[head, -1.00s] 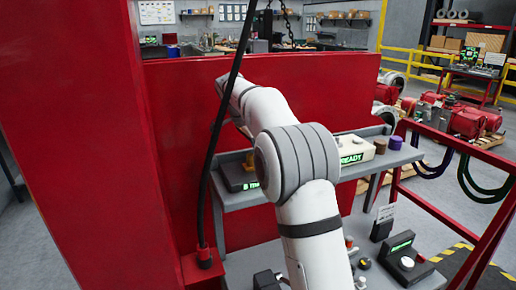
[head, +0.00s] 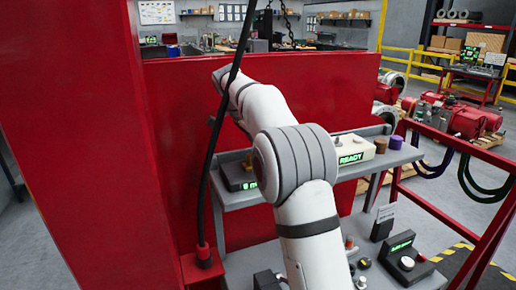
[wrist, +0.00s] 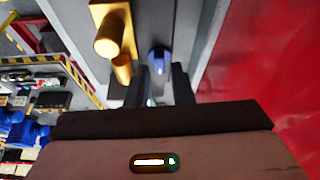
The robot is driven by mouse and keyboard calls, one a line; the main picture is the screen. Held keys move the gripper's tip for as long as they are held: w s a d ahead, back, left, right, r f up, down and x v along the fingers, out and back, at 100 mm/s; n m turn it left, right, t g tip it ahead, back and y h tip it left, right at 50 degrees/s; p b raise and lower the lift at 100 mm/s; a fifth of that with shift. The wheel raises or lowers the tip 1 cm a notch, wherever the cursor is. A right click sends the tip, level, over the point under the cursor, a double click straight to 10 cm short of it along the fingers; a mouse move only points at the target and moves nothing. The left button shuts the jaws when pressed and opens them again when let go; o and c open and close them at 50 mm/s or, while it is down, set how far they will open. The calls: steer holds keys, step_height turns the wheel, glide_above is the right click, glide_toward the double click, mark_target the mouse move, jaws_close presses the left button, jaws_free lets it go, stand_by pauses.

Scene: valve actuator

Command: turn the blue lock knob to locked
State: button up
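The blue lock knob (wrist: 158,58) shows in the wrist view, on a grey surface just past my fingertips. My gripper (wrist: 163,70) points toward it with two dark fingers apart and a gap between them. The knob lines up with this gap, nearer the left finger; I cannot tell whether either finger touches it. In the head view my white arm reaches up and away to the red panel, and neither the fingers nor the knob can be made out there.
Yellow cylindrical fittings (wrist: 108,40) stand close to the left of the knob in the wrist view. A red surface (wrist: 285,75) fills the right side.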

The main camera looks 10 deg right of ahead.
steer(key=v, duration=0.6)
steer(key=shift+s, duration=0.15)
steer(key=s+n+b, duration=0.1)
steer(key=s, duration=0.2)
steer(key=s+d+f+n+y+b, duration=0.1)
steer(key=s+n, duration=0.1)
steer(key=s, duration=0.1)
steer(key=s+d+f+n, duration=0.1)
steer(key=s, duration=0.1)
steer(key=shift+s+d+f+n+t+b, duration=0.2)
steer(key=shift+s+n+t+b, duration=0.1)
steer(key=shift+s+n+b, duration=0.1)
steer(key=s+f+n+y+b, duration=0.1)
steer(key=s+f+n, duration=0.4)
steer(key=s+f, duration=0.6)
steer(key=s+d+f+n+t+y+b, duration=0.1)
steer(key=s+f+n+b, duration=0.3)
steer(key=s+f, duration=0.7)
steer(key=s+n+y, duration=0.1)
steer(key=s, duration=0.6)
steer(key=shift+d+t, duration=0.2)
steer(key=shift+t, duration=0.1)
steer(key=shift+w, duration=0.1)
